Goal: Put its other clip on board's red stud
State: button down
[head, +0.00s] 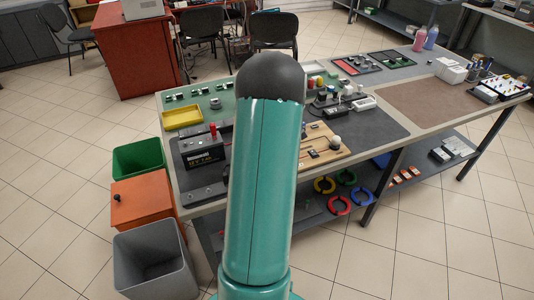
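A light wooden board (318,156) lies on the workbench just right of my raised arm, which covers its left part. I cannot make out a red stud on the visible part. A black battery (202,153) stands left of my arm, with a small red piece (213,130) on top. I cannot tell whether that piece is a clip. My gripper is not in view; my teal arm fills the middle.
The workbench has a free brown mat (422,101) at right. A yellow tray (182,117) and dark bar (205,193) lie at left. Green (139,158), orange (142,202) and grey (155,262) bins stand on the floor beside it. Colored rings lie on the lower shelf.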

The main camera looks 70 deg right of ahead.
jog(key=shift+f, duration=0.15)
dwell(0.4)
jog(key=shift+f, duration=0.25)
jog(key=shift+f, duration=0.5)
dwell(1.2)
jog(key=c, duration=1)
grip_release()
jog(key=shift+r, duration=0.1)
jog(key=shift+w+a+r+v, duration=0.1)
jog(key=shift+w+v, duration=0.05)
jog(key=shift+v, duration=1.3)
jog(key=shift+w+a+r+v, duration=0.1)
jog(key=shift+v, duration=1.35)
jog(key=shift+w+a+v, duration=0.1)
jog(key=shift+w+v, duration=0.05)
jog(key=shift+v, duration=1.3)
